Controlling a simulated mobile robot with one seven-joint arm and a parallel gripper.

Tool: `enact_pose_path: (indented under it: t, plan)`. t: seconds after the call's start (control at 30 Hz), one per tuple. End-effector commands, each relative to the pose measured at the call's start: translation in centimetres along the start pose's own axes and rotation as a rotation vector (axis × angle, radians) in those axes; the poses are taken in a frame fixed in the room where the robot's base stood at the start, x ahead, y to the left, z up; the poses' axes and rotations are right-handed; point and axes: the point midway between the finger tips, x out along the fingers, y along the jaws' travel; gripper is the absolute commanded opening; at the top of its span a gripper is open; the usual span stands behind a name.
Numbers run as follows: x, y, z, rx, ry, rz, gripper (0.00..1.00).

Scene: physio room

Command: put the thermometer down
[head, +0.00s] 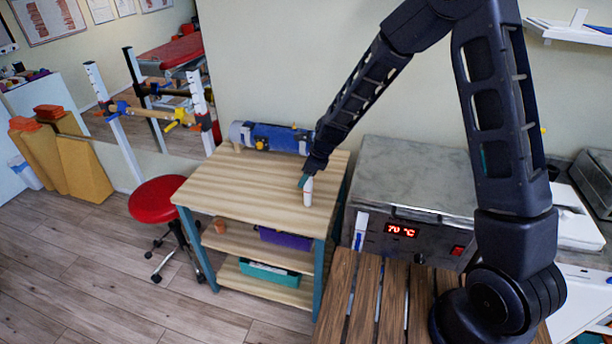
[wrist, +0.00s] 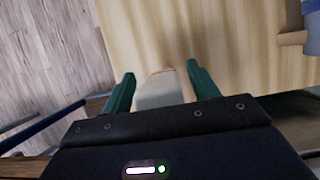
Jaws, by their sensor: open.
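The thermometer (head: 308,192) is a small white object with a thin red line, at the right part of the wooden trolley top (head: 235,178). In the wrist view the thermometer (wrist: 160,90) sits between my two green fingers, with a visible gap on each side. My gripper (head: 306,180) is open around it, over the trolley top; it also shows in the wrist view (wrist: 160,80). The thermometer's lower end is close to or on the wood; I cannot tell if it touches.
A blue roll-shaped item (head: 275,137) lies at the back of the trolley top. A steel unit reading 70 °C (head: 400,185) stands to the right. A red stool (head: 158,198) is to the left. The trolley top's front and left are clear.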

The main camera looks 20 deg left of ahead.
Motion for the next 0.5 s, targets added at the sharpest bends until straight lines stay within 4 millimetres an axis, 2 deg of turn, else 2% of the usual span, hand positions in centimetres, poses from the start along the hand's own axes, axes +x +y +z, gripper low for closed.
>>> enact_pose_path:
  t: [0.17, 0.5]
  plan:
    - [-1.3, 0.0, 0.2, -0.001, -0.001, -0.002, 0.60]
    - [-6.5, 0.0, 0.2, -0.001, -0.003, -0.003, 0.60]
